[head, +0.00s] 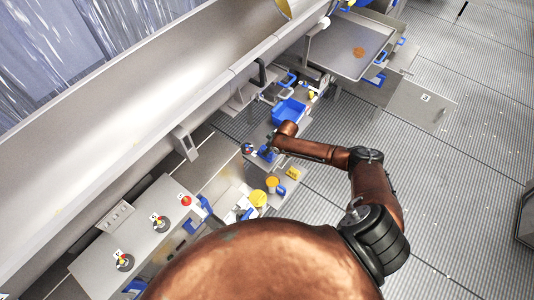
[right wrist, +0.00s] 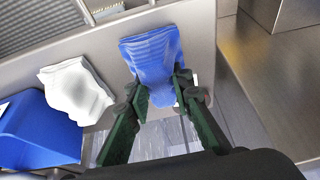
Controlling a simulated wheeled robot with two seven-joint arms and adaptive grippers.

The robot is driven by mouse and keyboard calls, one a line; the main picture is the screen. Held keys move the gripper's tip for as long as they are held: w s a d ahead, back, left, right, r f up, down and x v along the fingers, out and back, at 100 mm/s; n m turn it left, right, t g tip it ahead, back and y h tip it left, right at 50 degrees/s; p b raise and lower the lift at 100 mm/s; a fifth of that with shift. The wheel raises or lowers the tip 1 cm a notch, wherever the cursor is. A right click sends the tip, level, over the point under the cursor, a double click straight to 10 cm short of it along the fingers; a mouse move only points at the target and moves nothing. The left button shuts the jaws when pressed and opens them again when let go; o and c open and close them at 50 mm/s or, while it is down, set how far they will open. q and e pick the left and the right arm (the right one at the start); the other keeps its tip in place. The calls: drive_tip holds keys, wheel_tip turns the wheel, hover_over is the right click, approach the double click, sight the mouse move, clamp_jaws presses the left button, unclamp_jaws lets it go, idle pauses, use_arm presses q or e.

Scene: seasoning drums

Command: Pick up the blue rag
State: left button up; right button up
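The blue rag (right wrist: 152,52) lies on the metal surface at the top middle of the right wrist view, its lower end reaching past the surface's edge. My right gripper (right wrist: 162,84) has its two dark green fingers apart, one on each side of the rag's lower end. I cannot tell whether they press on it. In the head view the rag (head: 266,155) is a small blue patch at the end of my right arm, partly hidden by my right gripper (head: 268,147). My left gripper is not in view.
A white rag (right wrist: 75,92) and a blue bin (right wrist: 38,130) lie left of the blue rag. In the head view a blue bin (head: 288,112) stands behind it, and yellow lids (head: 258,198) sit nearer. A long metal trough (head: 150,110) runs along the left.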

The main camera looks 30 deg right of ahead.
clamp_jaws()
drive_tip(key=shift+r, duration=0.1)
